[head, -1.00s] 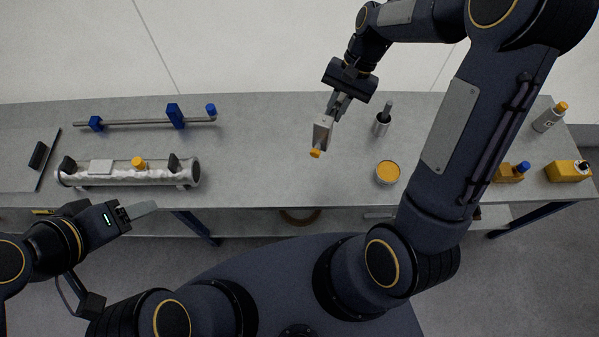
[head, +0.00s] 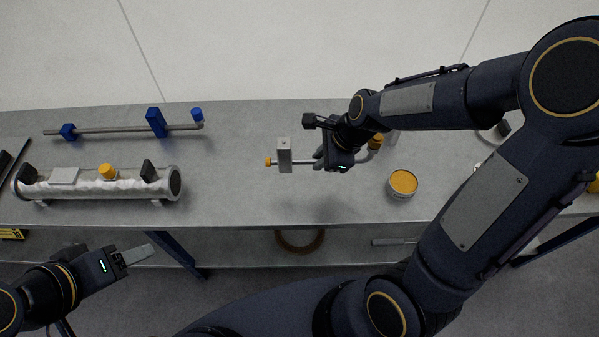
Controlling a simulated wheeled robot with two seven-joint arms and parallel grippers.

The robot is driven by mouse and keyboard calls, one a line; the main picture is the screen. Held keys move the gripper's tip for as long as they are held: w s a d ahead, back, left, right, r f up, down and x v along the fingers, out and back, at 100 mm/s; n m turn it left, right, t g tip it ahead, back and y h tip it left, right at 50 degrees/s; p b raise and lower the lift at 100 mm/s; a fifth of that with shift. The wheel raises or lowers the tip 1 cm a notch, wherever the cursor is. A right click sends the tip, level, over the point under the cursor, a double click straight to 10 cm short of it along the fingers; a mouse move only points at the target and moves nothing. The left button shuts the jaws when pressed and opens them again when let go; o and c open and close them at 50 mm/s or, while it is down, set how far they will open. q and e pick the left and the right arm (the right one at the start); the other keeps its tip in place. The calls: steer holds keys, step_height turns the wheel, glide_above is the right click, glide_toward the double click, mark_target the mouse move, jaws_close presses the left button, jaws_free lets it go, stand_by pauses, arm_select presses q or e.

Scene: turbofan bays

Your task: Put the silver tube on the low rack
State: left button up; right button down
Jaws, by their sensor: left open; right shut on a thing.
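A silver tube (head: 303,162) lies level above the bench, with an orange tip at its left end, a grey block near that end and an orange-capped bend at its right. My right gripper (head: 322,158) is shut on the tube's middle; the gripper and wrist hide part of it. My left gripper (head: 140,254) is open and empty, in front of the bench at lower left. No part is clearly identifiable as the low rack; a lower shelf (head: 345,245) shows under the bench's front edge.
On the bench are a grey pipe with blue blocks (head: 110,130), a clear cylinder with black clamps (head: 130,187) and an orange-topped can (head: 403,184). A brown ring (head: 299,241) and a grey bar (head: 395,241) are on the shelf. The bench's middle is clear.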

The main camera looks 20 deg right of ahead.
steer(key=w+a+f, duration=0.1)
steer(key=f, duration=0.1)
steer(key=w+a+f+b, duration=0.1)
steer(key=w+f, duration=0.1)
steer(key=w+a+f+b, duration=0.1)
steer(key=f, duration=0.1)
steer(key=shift+w+a, duration=0.15)
steer(key=shift+a, duration=0.05)
steer(key=shift+w+a+f+b, duration=0.1)
steer(key=shift+f+b, duration=0.45)
steer(key=shift+f, duration=1.05)
steer(key=shift+f, duration=0.15)
steer(key=c, duration=1.4)
jaws_free()
